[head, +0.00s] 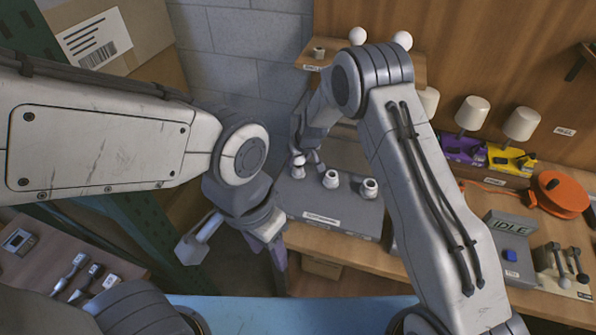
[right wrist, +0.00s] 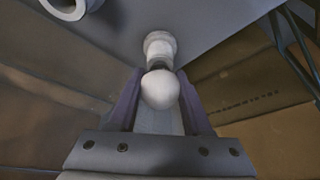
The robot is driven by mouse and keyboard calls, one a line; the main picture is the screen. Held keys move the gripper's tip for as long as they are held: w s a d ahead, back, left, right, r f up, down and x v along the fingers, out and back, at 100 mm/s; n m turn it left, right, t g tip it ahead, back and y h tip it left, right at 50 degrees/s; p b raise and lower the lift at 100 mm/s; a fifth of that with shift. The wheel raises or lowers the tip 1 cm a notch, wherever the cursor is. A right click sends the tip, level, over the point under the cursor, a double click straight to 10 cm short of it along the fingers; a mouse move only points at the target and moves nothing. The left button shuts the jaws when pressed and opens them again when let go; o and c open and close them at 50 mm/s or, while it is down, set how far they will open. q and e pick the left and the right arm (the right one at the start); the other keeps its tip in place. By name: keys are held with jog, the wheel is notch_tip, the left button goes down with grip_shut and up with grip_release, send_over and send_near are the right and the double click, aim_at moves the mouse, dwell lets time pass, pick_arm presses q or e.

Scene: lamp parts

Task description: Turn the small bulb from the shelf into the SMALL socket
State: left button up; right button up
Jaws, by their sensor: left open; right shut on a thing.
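A small white bulb (right wrist: 160,90) is between the fingers of my right gripper (right wrist: 155,100), which is shut on it. In the right wrist view a white socket (right wrist: 160,46) lies straight beyond the bulb; whether they touch cannot be told. In the head view my right gripper (head: 306,156) is over the leftmost socket (head: 298,173) on the grey socket box (head: 325,218). The other sockets, middle (head: 331,180) and right (head: 369,188), look empty. The box label is too small to read. My left gripper (head: 238,248) is open and empty, left of the box.
A wooden shelf (head: 420,72) holds two round white bulbs (head: 357,36) and an empty-looking holder (head: 319,52). Lamps (head: 472,114), an orange reel (head: 560,195) and a grey IDLE unit (head: 508,238) stand right. A side table (head: 40,275) with tools is at lower left.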

jog(key=shift+s+d+f, duration=0.15)
jog(key=shift+f, duration=0.05)
jog(key=o, duration=1)
jog(key=shift+r, duration=0.1)
